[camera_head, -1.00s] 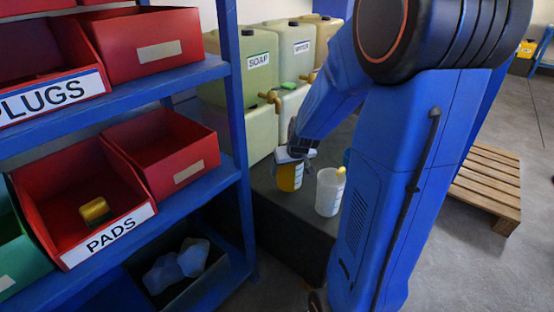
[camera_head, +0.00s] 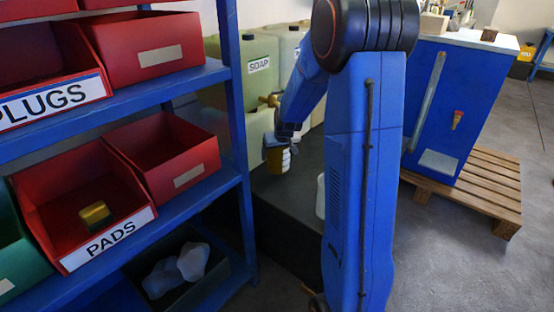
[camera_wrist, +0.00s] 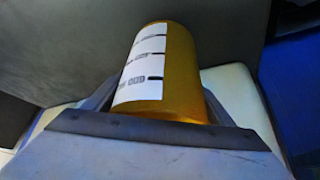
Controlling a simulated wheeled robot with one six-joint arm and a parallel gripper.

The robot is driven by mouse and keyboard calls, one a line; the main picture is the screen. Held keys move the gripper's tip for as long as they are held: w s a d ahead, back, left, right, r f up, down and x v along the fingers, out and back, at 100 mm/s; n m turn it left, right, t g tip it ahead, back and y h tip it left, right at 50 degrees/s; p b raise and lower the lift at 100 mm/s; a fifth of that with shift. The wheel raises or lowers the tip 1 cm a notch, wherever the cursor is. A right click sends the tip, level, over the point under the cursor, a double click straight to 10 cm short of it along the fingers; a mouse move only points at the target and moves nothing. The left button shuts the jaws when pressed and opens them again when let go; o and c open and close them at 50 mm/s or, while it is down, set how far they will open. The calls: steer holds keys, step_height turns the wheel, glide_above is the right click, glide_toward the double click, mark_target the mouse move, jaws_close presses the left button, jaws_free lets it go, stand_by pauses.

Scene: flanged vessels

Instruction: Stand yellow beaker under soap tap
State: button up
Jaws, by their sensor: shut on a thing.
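The yellow beaker (camera_head: 278,158) is in my gripper (camera_head: 281,142) in the head view, close to the front of the containers. In the wrist view the yellow beaker (camera_wrist: 183,75) shows its white graduated label, and the gripper (camera_wrist: 160,125) is shut around it. The soap container (camera_head: 254,63) is pale green with a SOAP label. Its brass tap (camera_head: 268,100) shows just above my gripper. I cannot tell whether the beaker's base touches the dark bench (camera_head: 297,185).
A white beaker (camera_head: 320,196) is mostly hidden behind my arm. Blue shelves (camera_head: 238,125) with red bins stand close on the left. A blue cabinet (camera_head: 450,110) stands on a wooden pallet (camera_head: 483,190) at right. The bench front is clear.

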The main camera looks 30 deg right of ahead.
steer(key=shift+f, duration=1.2)
steer(key=o, duration=1.2)
steer(key=shift+f, duration=0.1)
steer(key=shift+o, duration=0.2)
steer(key=v, duration=1.2)
steer(key=shift+s+a, duration=0.1)
steer(key=s+a+r+n, duration=0.1)
steer(key=s+a+r, duration=0.1)
steer(key=s+a, duration=0.4)
steer(key=s+a+r+n+y, duration=0.1)
steer(key=s+a+r, duration=0.2)
steer(key=s, duration=1.4)
steer(key=s+a+r+g, duration=0.1)
steer(key=s+a+r, duration=0.1)
steer(key=s+a, duration=0.7)
steer(key=s, duration=0.2)
steer(key=shift+s+r+n, duration=0.2)
steer(key=shift+s+n, duration=0.2)
